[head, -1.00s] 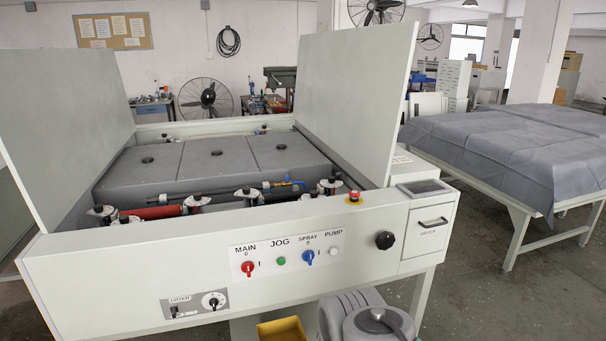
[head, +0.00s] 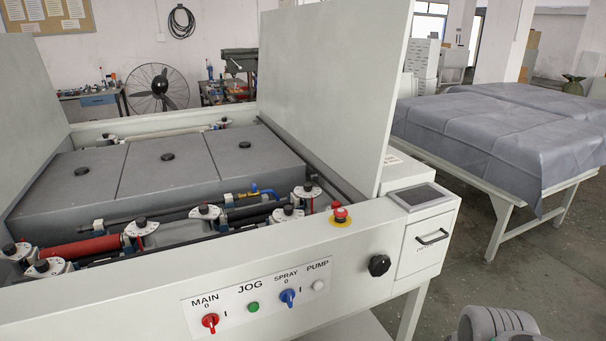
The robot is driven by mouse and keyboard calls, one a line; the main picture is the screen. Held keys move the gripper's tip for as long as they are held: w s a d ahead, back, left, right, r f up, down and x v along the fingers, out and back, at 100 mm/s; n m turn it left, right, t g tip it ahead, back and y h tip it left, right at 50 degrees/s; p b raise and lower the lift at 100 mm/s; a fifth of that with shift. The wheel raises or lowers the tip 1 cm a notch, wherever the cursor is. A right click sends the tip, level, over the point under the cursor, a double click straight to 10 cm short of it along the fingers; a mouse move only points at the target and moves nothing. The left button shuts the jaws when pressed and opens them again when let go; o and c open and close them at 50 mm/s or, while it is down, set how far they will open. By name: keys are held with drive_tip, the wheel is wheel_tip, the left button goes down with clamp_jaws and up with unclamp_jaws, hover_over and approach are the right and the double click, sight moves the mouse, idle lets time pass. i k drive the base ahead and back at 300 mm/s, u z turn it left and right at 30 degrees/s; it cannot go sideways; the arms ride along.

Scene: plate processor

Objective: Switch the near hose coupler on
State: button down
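A small blue and brass-yellow fitting (head: 263,191) sits inside the open plate processor (head: 130,255), by the near rollers at the right end of a dark pipe (head: 170,212). It looks like a hose coupler, but it is too small to tell its setting. I cannot make out a second coupler. My gripper is out of view; only a grey rounded part of my arm shows at the bottom right.
The processor's raised lid panel (head: 335,90) stands upright at the right. The front panel has a red switch (head: 210,322), a blue switch (head: 288,297), a black knob (head: 379,265) and a red emergency button (head: 341,213). A cloth-covered table (head: 500,135) stands right, with open floor before it.

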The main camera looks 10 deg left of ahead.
sight(255, 193)
drive_tip(key=i, duration=0.65)
drive_tip(key=u, duration=0.75)
drive_tip(key=i, duration=0.4)
drive_tip(key=u, duration=0.5)
